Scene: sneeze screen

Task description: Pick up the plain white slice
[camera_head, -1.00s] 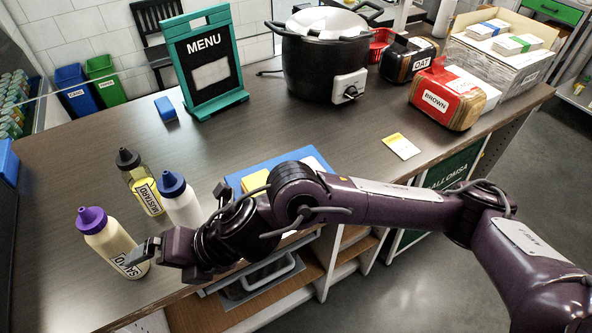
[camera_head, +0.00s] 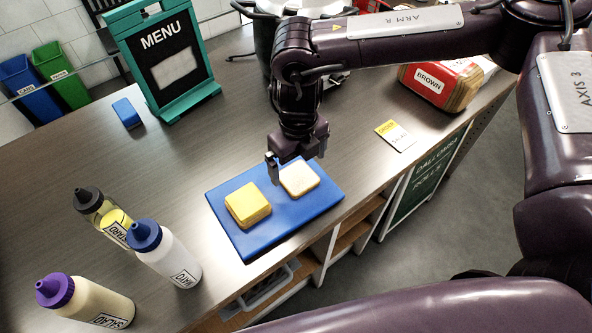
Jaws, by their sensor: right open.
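The plain white slice (camera_head: 299,180) is a pale square with a light brown edge. It lies flat on the right part of a blue board (camera_head: 268,232). A thicker yellow square block (camera_head: 248,205) lies beside it on the left, on the same board. My right gripper (camera_head: 297,164) points down over the white slice. Its two fingers are apart, one toward each side of the slice, and nothing is between them. I cannot tell how high above the slice the fingertips are. My left gripper is not in view.
Mustard (camera_head: 103,215), mayo (camera_head: 165,254) and salad (camera_head: 86,300) bottles stand left of the board. A menu sign (camera_head: 172,65) stands at the back. A yellow-and-white card (camera_head: 395,135) and a bread pack labelled BROWN (camera_head: 433,84) lie to the right.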

